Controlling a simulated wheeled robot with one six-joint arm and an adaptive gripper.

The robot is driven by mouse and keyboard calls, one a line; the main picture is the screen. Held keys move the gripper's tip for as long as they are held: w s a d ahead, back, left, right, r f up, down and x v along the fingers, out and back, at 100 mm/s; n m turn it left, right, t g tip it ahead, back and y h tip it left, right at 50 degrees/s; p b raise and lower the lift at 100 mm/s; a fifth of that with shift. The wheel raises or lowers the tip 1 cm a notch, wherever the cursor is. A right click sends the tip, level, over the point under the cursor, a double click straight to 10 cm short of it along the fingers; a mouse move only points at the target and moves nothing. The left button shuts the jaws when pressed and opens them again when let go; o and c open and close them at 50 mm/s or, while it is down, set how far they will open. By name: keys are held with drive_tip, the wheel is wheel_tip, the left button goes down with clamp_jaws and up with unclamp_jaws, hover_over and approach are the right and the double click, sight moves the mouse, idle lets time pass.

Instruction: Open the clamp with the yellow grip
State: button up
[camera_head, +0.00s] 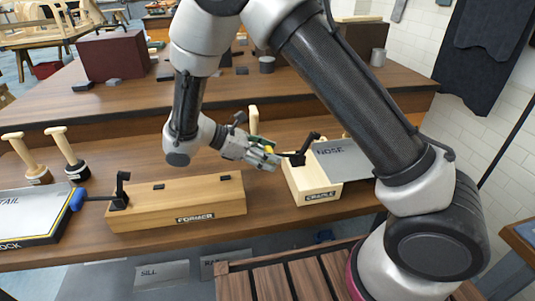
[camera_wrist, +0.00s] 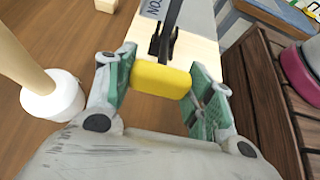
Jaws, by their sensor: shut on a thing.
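The clamp with the yellow grip (camera_wrist: 161,80) shows in the wrist view, its dark lever running up from the grip to a black base (camera_wrist: 162,45) on a pale wooden block. In the head view its black arm (camera_head: 301,149) stands on the block labelled CRADLE (camera_head: 302,180). My gripper (camera_head: 266,158) is at the left of that block, mostly covering the yellow grip there. In the wrist view my gripper (camera_wrist: 161,84) has its green-padded fingers on both sides of the yellow grip, shut on it.
A grey NOSE plate (camera_head: 345,160) lies on the cradle block. Left stands a FORMER block (camera_head: 180,203) with a blue-gripped clamp (camera_head: 78,199). A wooden-handled tool with a white base (camera_wrist: 52,97) stands close left of my gripper. A slatted wooden surface (camera_wrist: 262,90) is at right.

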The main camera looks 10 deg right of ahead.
drive_tip(key=shift+a+f, duration=0.1)
drive_tip(key=o, duration=1.5)
drive_tip(key=shift+c, duration=0.2)
drive_tip(key=v, duration=1.2)
